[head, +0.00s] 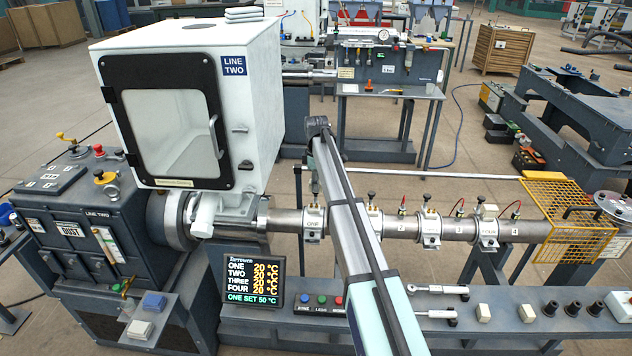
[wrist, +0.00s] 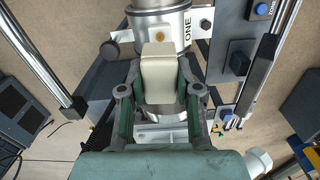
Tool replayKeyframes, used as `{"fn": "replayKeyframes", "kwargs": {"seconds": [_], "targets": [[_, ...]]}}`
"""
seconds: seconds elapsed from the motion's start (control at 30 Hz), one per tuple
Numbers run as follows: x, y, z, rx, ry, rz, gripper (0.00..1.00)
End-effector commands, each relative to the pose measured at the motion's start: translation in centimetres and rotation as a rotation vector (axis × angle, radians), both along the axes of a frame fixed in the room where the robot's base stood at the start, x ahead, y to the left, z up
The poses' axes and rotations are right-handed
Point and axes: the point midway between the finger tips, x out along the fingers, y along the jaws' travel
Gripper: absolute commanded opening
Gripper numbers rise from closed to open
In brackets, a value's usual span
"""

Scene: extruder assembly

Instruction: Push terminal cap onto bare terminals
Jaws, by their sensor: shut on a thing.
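My gripper (wrist: 160,78) is shut on a cream terminal cap (wrist: 160,72), with a green-edged finger on each side of it. The cap appears just in front of the metal barrel, at the heater band marked ONE (wrist: 178,22). A small brass-coloured spot (wrist: 160,36) shows on the band just beyond the cap. I cannot tell whether the cap touches the band, and the bare terminals are not clearly visible. In the head view, the first heater band (head: 314,222) sits on the barrel at the left, below the end of my arm.
The barrel (head: 460,228) runs right to a yellow mesh guard (head: 566,216). A white hopper housing (head: 188,105) stands at left. A display (head: 254,284) and a cream block (head: 483,312) are on the front bench. Two bright rods (wrist: 262,75) flank the wrist view.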

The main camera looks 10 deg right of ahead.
Motion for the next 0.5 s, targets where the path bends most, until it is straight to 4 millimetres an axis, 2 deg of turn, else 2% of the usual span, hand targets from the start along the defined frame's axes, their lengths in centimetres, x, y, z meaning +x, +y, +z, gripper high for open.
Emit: {"fn": "replayKeyframes", "kwargs": {"seconds": [0.2,0.5], "targets": [[0.19,-0.03,0.01,0.000,-0.008,0.062,0.00],[0.19,-0.01,0.03,0.000,-0.008,0.065,0.00]]}}
